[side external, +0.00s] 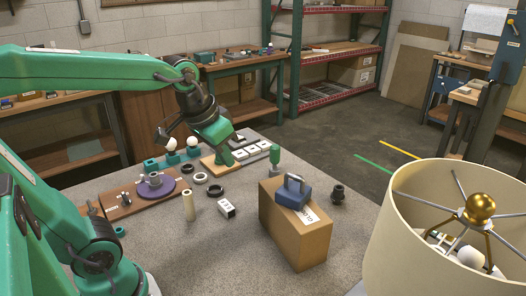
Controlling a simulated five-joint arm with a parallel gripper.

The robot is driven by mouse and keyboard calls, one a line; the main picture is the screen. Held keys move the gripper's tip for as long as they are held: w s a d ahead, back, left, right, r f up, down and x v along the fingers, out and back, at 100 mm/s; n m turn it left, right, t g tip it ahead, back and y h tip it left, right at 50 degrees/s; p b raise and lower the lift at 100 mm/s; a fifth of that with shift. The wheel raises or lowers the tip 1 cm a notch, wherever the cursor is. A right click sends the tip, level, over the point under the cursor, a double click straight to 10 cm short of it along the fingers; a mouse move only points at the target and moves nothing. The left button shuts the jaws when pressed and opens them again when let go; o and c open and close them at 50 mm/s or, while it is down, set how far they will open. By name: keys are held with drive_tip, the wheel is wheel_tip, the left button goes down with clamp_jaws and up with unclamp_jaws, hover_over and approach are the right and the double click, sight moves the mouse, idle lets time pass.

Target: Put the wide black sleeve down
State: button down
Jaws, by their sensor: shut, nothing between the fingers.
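My gripper (229,158) is shut and empty. It points down over the wooden block (216,168) and the white-topped tiles at the back of the grey table. A dark, stepped black part (338,194) stands upright at the right, apart from the gripper. I cannot tell for sure which of these black parts is the wide sleeve.
A cardboard box (296,232) with a blue-handled item (292,191) on it stands at the front. A cream cylinder (189,205), a small labelled box (227,209) and a green part (275,156) stand nearby. A large lampshade (430,235) fills the right front.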

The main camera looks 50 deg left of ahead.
drive_tip(key=w+a+f+g, duration=0.1)
drive_tip(key=w+a+f, duration=0.1)
drive_tip(key=w, duration=0.5)
drive_tip(key=w+a+f+g, duration=0.1)
drive_tip(key=w+a+f, duration=0.1)
drive_tip(key=w, duration=0.5)
drive_tip(key=w+a+f+n+g, duration=0.1)
drive_tip(key=w+a+f, duration=0.3)
drive_tip(key=w+f, duration=0.7)
drive_tip(key=shift+f+n+g, duration=0.3)
drive_tip(key=shift+f+g, duration=0.4)
drive_tip(key=shift+f, duration=0.1)
drive_tip(key=f, duration=1)
drive_tip(key=shift+w+a, duration=0.1)
drive_tip(key=shift+w, duration=0.3)
drive_tip(key=shift+w+a+r, duration=0.1)
drive_tip(key=shift+w+a, duration=0.05)
drive_tip(key=shift+w, duration=0.65)
drive_tip(key=shift+w+a, duration=0.15)
drive_tip(key=shift+w, duration=0.6)
drive_tip(key=shift+w, duration=0.1)
drive_tip(key=shift+w+a, duration=0.2)
drive_tip(key=shift+w, duration=1)
drive_tip(key=shift+w+a, duration=0.2)
drive_tip(key=shift+w, duration=0.95)
drive_tip(key=shift+w+a, duration=0.2)
drive_tip(key=shift+w, duration=1)
